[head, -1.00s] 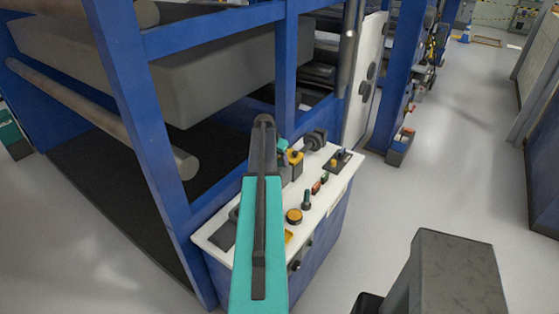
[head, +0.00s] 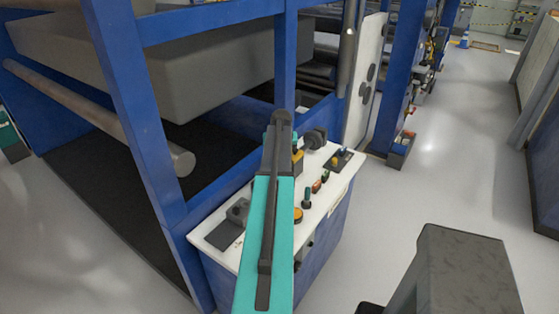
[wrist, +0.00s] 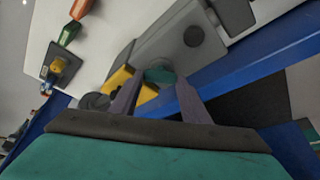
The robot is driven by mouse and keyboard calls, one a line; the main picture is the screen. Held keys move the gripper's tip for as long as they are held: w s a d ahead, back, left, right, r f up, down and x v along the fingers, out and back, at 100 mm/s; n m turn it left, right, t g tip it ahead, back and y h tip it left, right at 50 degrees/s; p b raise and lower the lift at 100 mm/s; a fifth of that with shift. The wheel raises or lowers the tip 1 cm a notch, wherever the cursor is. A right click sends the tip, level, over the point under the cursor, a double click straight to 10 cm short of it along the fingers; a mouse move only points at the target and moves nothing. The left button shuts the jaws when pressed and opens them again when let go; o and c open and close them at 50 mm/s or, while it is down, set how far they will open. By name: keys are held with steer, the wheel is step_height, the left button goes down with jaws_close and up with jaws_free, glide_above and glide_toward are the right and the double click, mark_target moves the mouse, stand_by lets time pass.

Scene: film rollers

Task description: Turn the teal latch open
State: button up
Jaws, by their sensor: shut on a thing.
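The teal latch (wrist: 160,75) shows in the wrist view as a small rounded teal piece between my two fingertips. It sits beside a yellow part (wrist: 143,93) and a grey block (wrist: 180,42). My gripper (wrist: 159,86) is shut on the latch, with one finger on each side; the fingers hide part of it. In the head view my arm reaches over the white control panel (head: 216,226) and covers most of the gripper. How far the latch is turned I cannot tell.
Beside my arm on the panel are an orange button (head: 298,215), a green knob (head: 306,196) and a yellow-handled switch (head: 342,158). A blue frame post (head: 140,120) and a grey roller (head: 110,125) stand to the left. Open floor (head: 440,180) lies to the right.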

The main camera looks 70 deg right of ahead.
steer(key=n+b, duration=0.1)
steer(key=n+t+b, duration=0.1)
steer(key=n, duration=0.1)
steer(key=n+y, duration=0.1)
steer(key=shift+s+d+f+n+b, duration=0.2)
steer(key=shift+s+n+b, duration=0.1)
steer(key=shift+b, duration=0.1)
steer(key=shift+r+n+t+y+b, duration=0.1)
steer(key=shift+n+t+y+b, duration=0.4)
steer(key=shift+n, duration=0.55)
steer(key=shift+n+t+y+b, duration=0.25)
steer(key=shift+n+b, duration=0.35)
steer(key=shift+n, duration=0.45)
steer(key=o, duration=1)
steer(key=shift+o, duration=0.2)
steer(key=shift+r, duration=0.1)
steer(key=shift+r, duration=0.1)
steer(key=b+v, duration=0.3)
steer(key=v, duration=1)
steer(key=shift+r, duration=0.3)
